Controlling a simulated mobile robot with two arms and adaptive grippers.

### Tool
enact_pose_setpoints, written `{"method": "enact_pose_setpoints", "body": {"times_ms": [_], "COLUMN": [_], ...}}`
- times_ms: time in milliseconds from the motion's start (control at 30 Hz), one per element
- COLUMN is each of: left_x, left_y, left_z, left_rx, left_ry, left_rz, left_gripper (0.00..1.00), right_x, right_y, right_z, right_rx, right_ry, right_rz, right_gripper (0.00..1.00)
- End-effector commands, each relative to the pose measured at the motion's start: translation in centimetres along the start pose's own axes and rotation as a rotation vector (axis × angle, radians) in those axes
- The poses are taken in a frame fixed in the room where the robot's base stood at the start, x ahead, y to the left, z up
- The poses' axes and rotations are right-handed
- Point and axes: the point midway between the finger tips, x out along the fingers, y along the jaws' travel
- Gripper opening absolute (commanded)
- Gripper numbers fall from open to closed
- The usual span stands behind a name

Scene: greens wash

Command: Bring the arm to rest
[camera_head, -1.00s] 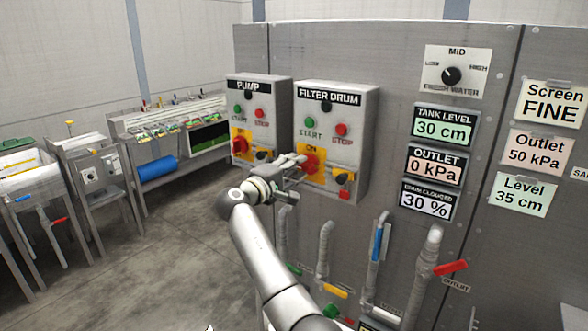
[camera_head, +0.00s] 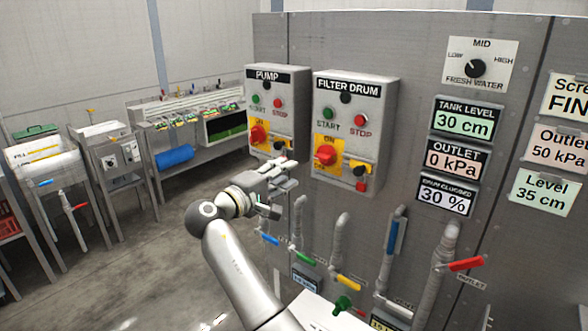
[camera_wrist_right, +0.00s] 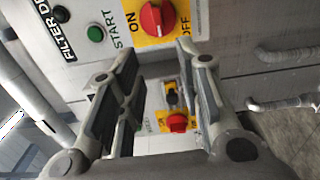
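My right gripper (camera_head: 290,172) is in front of the cabinet, below and to the left of the filter drum box (camera_head: 384,110). Its fingers stand apart, and the right wrist view (camera_wrist_right: 165,88) shows nothing held between them. The red filter drum knob (camera_head: 325,155) sits on a yellow ON/OFF plate, clear of the fingers. It also shows at the top of the right wrist view (camera_wrist_right: 157,18). The pump box (camera_head: 290,105) with its red knob (camera_head: 258,135) is farther left, beyond the gripper. My left gripper is not in view.
Below the gripper, pipes with blue, green, yellow and red (camera_head: 466,264) valve handles stick out from the cabinet. Displays, including the tank level (camera_head: 467,118), are at the right. Sinks and a wash bench (camera_head: 190,118) stand at the left. Open floor (camera_head: 120,270) lies between.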

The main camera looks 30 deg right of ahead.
Motion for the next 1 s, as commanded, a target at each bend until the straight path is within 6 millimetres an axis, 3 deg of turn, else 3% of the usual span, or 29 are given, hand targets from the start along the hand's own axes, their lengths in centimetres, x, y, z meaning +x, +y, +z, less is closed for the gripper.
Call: {"method": "enact_pose_setpoints", "body": {"times_ms": [567,667,767,867,1000], "left_x": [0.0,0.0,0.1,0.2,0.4], "left_y": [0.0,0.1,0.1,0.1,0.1], "left_z": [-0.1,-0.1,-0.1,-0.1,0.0], "left_rx": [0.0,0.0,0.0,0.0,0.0], "left_ry": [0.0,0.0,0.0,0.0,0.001], "left_rz": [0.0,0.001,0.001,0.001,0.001], "left_gripper": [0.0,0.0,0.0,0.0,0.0], "right_x": [-0.6,-0.5,-0.4,-0.4,-1.3], "right_y": [0.0,-1.1,-4.6,-10.9,-21.6], "right_z": [0.0,-0.3,-1.3,-2.6,-3.4], "right_rx": [0.0,-0.012,-0.046,-0.095,-0.156], "right_ry": [0.001,0.014,0.064,0.15,0.277], "right_rz": [0.0,-0.009,-0.044,-0.114,-0.251], "right_gripper": [0.33,0.33,0.33,0.33,0.33]}}
